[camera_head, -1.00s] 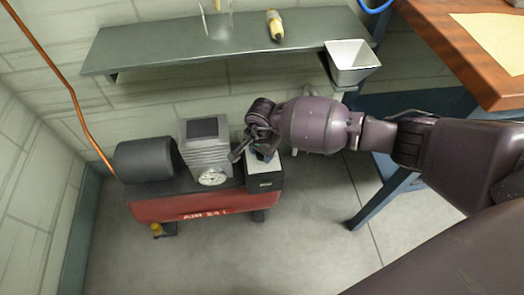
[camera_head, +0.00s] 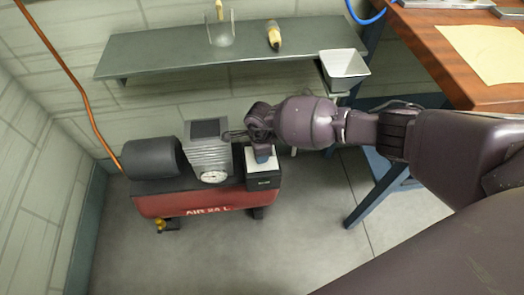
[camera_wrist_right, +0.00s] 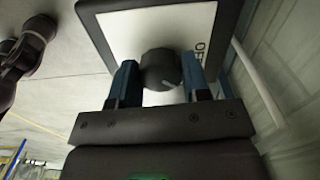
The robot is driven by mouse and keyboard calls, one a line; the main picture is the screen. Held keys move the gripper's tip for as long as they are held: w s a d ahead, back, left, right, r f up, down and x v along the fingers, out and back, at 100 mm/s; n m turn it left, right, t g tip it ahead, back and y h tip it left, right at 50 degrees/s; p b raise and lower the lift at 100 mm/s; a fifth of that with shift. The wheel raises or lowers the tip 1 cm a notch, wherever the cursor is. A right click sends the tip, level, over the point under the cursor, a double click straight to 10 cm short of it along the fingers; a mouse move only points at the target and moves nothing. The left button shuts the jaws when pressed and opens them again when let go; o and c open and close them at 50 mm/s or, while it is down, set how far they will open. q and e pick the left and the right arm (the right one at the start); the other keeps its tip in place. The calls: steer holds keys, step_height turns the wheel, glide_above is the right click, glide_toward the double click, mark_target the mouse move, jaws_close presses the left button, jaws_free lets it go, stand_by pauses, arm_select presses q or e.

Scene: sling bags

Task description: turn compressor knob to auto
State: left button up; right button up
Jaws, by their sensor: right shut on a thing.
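The red compressor (camera_head: 205,203) stands on the floor by the wall. Its control box (camera_head: 263,182) is at the right end, with a pale top face. In the right wrist view a round dark knob (camera_wrist_right: 160,68) sits on the white panel (camera_wrist_right: 130,32) of that box. The panel has lettering beside the knob, partly covered, that seems to begin "OF". A light mark shows on the knob's edge. My right gripper (camera_wrist_right: 158,78) has its two blue fingers on either side of the knob, shut on it. In the head view my right gripper (camera_head: 263,153) hides the knob. My left gripper is not in view.
A black cylinder (camera_head: 152,158) and a gauge (camera_head: 214,177) are on the compressor, left of the box. A green shelf (camera_head: 170,55) with a white bin (camera_head: 344,68) hangs above. A wooden workbench (camera_head: 465,60) is at the right. The floor in front is clear.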

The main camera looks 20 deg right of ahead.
steer(key=shift+w+r+m+p, duration=0.1)
steer(key=shift+r+m+p, duration=0.15)
steer(key=shift+m, duration=0.75)
steer(key=m+p, duration=0.1)
steer(key=m, duration=0.2)
steer(key=shift+m, duration=0.3)
steer(key=shift+f+m+p, duration=0.1)
steer(key=shift+m+p, duration=0.45)
steer(key=shift+m, duration=0.65)
steer(key=shift+f+m, duration=0.1)
steer(key=shift+m, duration=0.6)
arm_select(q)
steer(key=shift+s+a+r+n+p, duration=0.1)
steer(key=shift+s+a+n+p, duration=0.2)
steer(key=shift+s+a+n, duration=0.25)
arm_select(e)
steer(key=shift+m, duration=0.3)
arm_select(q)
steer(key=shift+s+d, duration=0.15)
arm_select(e)
steer(key=shift+f, duration=0.1)
steer(key=o, duration=0.9)
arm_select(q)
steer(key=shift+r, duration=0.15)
arm_select(e)
steer(key=shift+o, duration=0.2)
